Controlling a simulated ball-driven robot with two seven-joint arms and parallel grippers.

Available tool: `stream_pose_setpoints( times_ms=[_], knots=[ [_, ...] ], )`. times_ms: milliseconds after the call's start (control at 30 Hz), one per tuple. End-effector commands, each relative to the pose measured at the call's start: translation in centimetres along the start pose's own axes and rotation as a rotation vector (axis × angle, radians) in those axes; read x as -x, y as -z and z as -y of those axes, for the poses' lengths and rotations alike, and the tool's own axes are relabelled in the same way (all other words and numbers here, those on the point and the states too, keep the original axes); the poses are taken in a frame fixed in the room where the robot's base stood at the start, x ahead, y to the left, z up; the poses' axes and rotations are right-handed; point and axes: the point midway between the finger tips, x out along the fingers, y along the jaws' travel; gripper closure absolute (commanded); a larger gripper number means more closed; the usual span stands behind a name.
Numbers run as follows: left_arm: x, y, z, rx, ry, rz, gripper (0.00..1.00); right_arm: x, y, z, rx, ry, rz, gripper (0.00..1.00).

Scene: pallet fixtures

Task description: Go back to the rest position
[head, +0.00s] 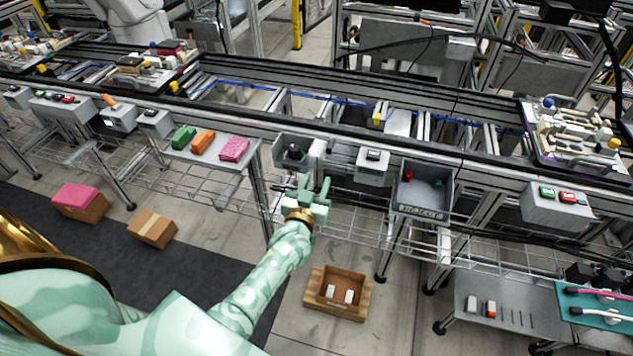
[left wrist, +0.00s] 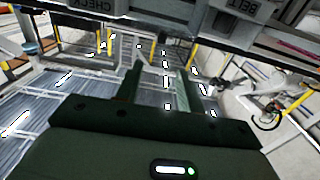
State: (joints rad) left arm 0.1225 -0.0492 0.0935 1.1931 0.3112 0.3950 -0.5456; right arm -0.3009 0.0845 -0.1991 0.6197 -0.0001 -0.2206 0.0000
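My left gripper (head: 313,190) is in front of the conveyor's near edge, in the middle of the head view. Its two fingers point away from me and stand apart, with nothing between them. The left wrist view also shows the left gripper's fingers (left wrist: 160,92) spread with an empty gap, and the wire shelf and floor lie beyond them. My left arm reaches in from the lower left. My right gripper is not in either view.
The conveyor (head: 330,125) runs across the view. A grey bin (head: 420,198) hangs right of the gripper. A shelf (head: 213,160) with green, orange and pink items is at left. A wooden box (head: 325,309) with white pieces and cardboard boxes (head: 152,229) are on the floor.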

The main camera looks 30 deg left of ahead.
Motion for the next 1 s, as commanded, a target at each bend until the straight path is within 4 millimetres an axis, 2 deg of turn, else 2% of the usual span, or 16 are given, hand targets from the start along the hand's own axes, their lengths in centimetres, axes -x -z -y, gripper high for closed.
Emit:
stream_pose_setpoints(
  times_ms=[467,500,567,633,667,700,767,800,867,900,967,1000],
  knots=[
    [0.0,-0.1,-0.1,0.018,-0.004,0.006,0.62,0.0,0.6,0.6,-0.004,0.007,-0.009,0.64],
    [0.0,-0.6,-0.3,0.034,-0.017,0.028,0.62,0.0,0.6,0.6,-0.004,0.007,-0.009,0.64],
    [0.5,-2.7,-1.2,0.041,-0.053,0.102,0.62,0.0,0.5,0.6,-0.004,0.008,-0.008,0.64],
    [2.0,-6.6,-2.5,0.029,-0.109,0.223,0.62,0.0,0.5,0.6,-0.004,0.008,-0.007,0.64],
    [3.1,-8.6,-2.9,0.018,-0.131,0.284,0.62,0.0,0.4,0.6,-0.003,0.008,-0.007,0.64],
    [5.0,-11.5,-3.3,-0.002,-0.162,0.37,0.62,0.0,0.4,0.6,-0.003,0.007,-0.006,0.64],
    [8.4,-15.9,-3.4,-0.037,-0.201,0.505,0.62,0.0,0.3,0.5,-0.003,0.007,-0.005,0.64],
    [11.0,-18.7,-3.4,-0.062,-0.224,0.592,0.62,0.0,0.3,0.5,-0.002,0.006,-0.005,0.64],
    [15.2,-22.4,-2.9,-0.101,-0.253,0.718,0.62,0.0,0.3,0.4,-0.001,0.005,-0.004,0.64],
    [18.1,-24.6,-2.4,-0.129,-0.269,0.798,0.62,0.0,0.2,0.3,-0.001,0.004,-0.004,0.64],
    [22.7,-27.6,-1.3,-0.174,-0.292,0.915,0.62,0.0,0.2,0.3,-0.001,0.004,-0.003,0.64],
    [25.9,-29.4,-0.6,-0.205,-0.307,0.99,0.62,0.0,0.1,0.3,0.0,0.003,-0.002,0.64]
  ],
)
